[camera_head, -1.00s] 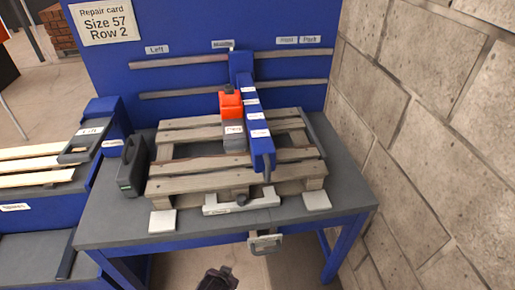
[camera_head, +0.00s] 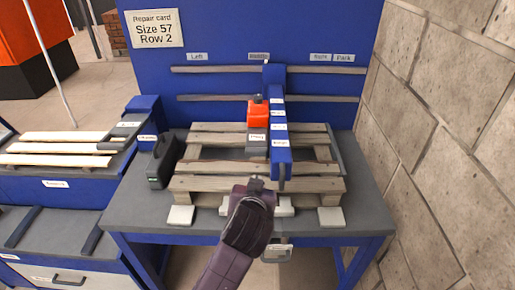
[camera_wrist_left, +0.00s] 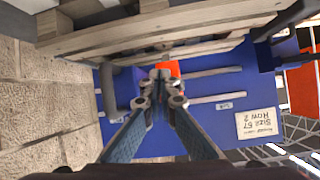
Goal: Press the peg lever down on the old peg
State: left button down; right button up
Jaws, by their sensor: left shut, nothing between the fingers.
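My left gripper (camera_head: 257,183) reaches up from the bottom of the head view and stands in front of the pallet's (camera_head: 200,184) front edge. Its fingers are shut and empty; they also show meeting in the left wrist view (camera_wrist_left: 167,88). A pale bracket (camera_head: 285,207) at the pallet's front is mostly hidden behind my gripper. I cannot make out the peg lever or the old peg for sure; the bracket's dark middle knob is covered. I cannot tell whether my fingertips touch anything. My right gripper is not in view.
A blue gantry beam (camera_head: 278,125) with an orange unit (camera_head: 257,117) spans the pallet. A dark case (camera_head: 162,160) stands on the bench (camera_head: 135,212) at left. A stone block wall (camera_head: 440,130) closes the right side. A pale-fronted fitting (camera_head: 277,252) hangs at the bench's front edge.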

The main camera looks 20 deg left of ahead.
aim_at(256, 149)
pick_arm(q)
notch_tip(256, 149, up, 10)
jog(key=n+t+y, duration=0.1)
jog(key=t, duration=0.1)
jog(key=shift+w+a+r+n, duration=0.2)
jog(key=shift+w+r+n, duration=0.05)
jog(key=shift+w+n, duration=0.15)
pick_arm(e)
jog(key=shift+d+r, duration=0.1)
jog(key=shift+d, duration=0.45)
pick_arm(q)
jog(key=shift+s, duration=0.1)
